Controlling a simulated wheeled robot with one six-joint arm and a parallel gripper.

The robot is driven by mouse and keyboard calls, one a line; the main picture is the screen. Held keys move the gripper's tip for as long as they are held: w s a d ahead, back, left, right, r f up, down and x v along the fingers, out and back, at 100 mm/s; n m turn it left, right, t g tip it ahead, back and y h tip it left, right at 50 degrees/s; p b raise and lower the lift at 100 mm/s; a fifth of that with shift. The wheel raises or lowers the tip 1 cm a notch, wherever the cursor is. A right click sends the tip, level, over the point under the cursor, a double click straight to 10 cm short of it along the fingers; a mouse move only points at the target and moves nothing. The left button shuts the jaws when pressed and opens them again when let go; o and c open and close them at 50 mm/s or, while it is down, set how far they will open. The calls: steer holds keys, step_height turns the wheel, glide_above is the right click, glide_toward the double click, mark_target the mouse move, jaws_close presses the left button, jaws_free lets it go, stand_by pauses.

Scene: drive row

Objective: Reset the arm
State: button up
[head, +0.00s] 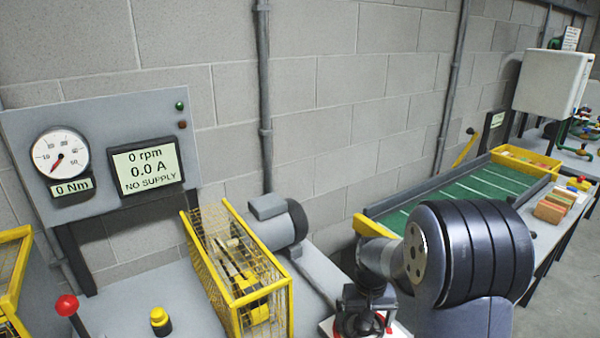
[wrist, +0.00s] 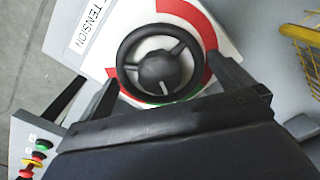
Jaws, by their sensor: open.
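My gripper (wrist: 162,72) is open in the wrist view, with one dark finger on either side of a black handwheel (wrist: 128,50). The wheel has spokes and a hub with a pale pointer mark. It sits on a white plate (wrist: 225,35) with a red and green arc and the label "TENSION". I cannot tell whether the fingers touch the rim or hover above it. In the head view my gripper (head: 362,318) is low in the middle, over the red and white plate (head: 400,330); my arm hides most of it.
A yellow mesh guard (head: 262,300) and grey motor (head: 285,222) stand left of my arm. A panel (head: 95,120) reads 0 rpm, 0.0 A, NO SUPPLY. A red-knobbed lever (head: 67,305) and yellow button (head: 160,320) are at lower left. A green conveyor (head: 465,195) lies behind my arm.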

steer(key=shift+n, duration=1.6)
steer(key=shift+s, duration=0.15)
